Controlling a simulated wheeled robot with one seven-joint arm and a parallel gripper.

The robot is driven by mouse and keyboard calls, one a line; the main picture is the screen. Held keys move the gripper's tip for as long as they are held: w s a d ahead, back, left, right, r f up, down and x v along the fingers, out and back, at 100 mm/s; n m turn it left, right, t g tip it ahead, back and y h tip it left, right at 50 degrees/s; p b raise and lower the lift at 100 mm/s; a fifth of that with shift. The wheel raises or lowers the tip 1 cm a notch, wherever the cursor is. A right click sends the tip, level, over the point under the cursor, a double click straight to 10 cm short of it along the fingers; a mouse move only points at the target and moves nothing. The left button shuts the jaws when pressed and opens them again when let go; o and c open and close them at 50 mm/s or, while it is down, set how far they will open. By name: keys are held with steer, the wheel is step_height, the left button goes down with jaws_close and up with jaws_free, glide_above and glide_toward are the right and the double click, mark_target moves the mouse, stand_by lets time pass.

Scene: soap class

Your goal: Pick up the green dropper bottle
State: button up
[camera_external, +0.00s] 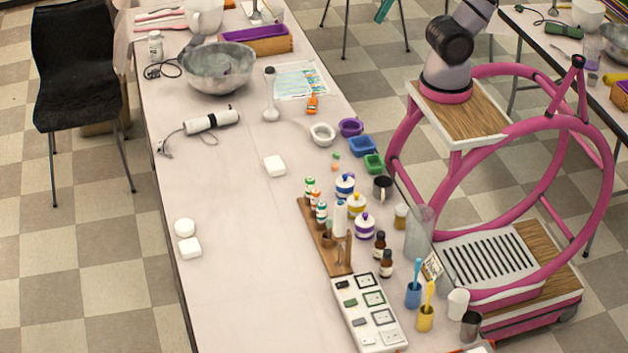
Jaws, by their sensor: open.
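A small white bottle with a green top (309,186) stands upright at the far end of a wooden rack (334,258) on the long table. It looks like the green dropper bottle, but it is too small to be sure. Close in front of it stand a bottle with an orange top (315,197) and one with a teal-green band (321,211). My gripper is not in view; my arm runs out of the top edge of the picture, at the right.
Jars with blue, yellow and purple lids (364,226), brown bottles (386,264) and a glass cylinder (418,235) crowd the rack's right side. The table's left middle is mostly clear.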

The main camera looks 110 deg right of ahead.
steer(key=w+a+f+m+g+y, duration=0.35)
steer(key=w+f+y, duration=0.2)
steer(key=f, duration=0.45)
steer(key=w+a+f+m+g+y, duration=0.35)
steer(key=w+f, duration=0.25)
steer(key=f, duration=0.4)
steer(key=w+d+f+m+t+y, duration=0.1)
steer(key=w+f+m+t, duration=0.3)
steer(key=f, duration=0.3)
steer(key=w+d+f+m+t+y, duration=0.1)
steer(key=d+f+m+t, duration=0.1)
steer(key=f+m+t, duration=0.35)
steer(key=w+d+f+m+t+y, duration=0.1)
steer(key=w+f+m+t, duration=0.15)
steer(key=f+m, duration=0.45)
steer(key=n, duration=0.2)
glide_toward(310, 183)
steer(key=shift+w+a+f+g, duration=0.2)
steer(key=shift+w+f+g, duration=0.1)
steer(key=shift+w+f, duration=0.25)
steer(key=shift+x, duration=3.85)
steer(key=shift+w+r, duration=0.1)
steer(key=shift+r, duration=0.05)
